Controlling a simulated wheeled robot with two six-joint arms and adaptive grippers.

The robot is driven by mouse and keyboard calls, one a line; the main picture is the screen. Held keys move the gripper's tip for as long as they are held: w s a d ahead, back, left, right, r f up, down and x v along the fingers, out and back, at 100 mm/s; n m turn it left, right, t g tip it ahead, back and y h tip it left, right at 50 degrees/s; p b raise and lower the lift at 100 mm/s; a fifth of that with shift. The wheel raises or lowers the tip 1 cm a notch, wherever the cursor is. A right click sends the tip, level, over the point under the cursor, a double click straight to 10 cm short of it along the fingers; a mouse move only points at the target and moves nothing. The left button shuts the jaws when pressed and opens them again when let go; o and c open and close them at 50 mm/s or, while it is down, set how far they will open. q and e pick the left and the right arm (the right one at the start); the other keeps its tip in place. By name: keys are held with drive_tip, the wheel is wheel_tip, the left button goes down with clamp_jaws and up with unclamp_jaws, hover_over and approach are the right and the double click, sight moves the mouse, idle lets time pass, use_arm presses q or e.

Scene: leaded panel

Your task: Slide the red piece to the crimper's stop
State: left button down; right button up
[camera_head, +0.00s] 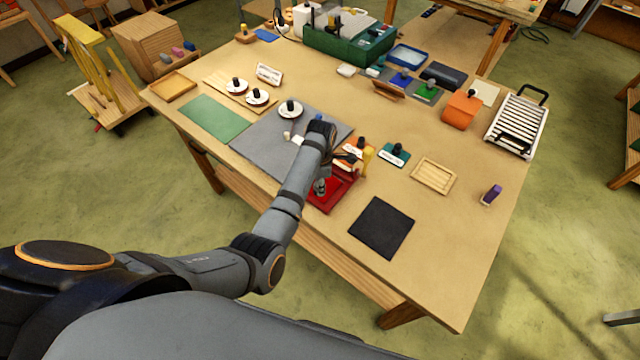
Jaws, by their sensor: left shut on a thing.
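My left arm reaches over the table, and its gripper (345,161) is shut at the far side of a red device, which I take for the crimper (327,198). The crimper has a red base with a grey knob-like part on it. A yellow upright part (367,158) stands just right of the gripper. A small red-orange patch at the fingertips is probably the red piece, mostly hidden by the gripper. I cannot tell how far it is from the stop, which I cannot make out. My right gripper is not in view.
An orange knobbed piece with a white label (356,148) and a teal one (396,154) lie close beyond the gripper. A grey mat (262,144) is left, a black mat (381,228) nearer right, a wooden tray (433,176) right. Bare tabletop lies between them.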

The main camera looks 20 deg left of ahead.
use_arm(q)
drive_tip(key=shift+w+d+b, duration=0.3)
drive_tip(key=shift+w+b, duration=0.2)
drive_tip(key=shift+w, duration=0.15)
drive_tip(key=c, duration=1)
unclamp_jaws()
drive_tip(key=shift+o, duration=0.2)
wheel_tip(320, 180, up, 12)
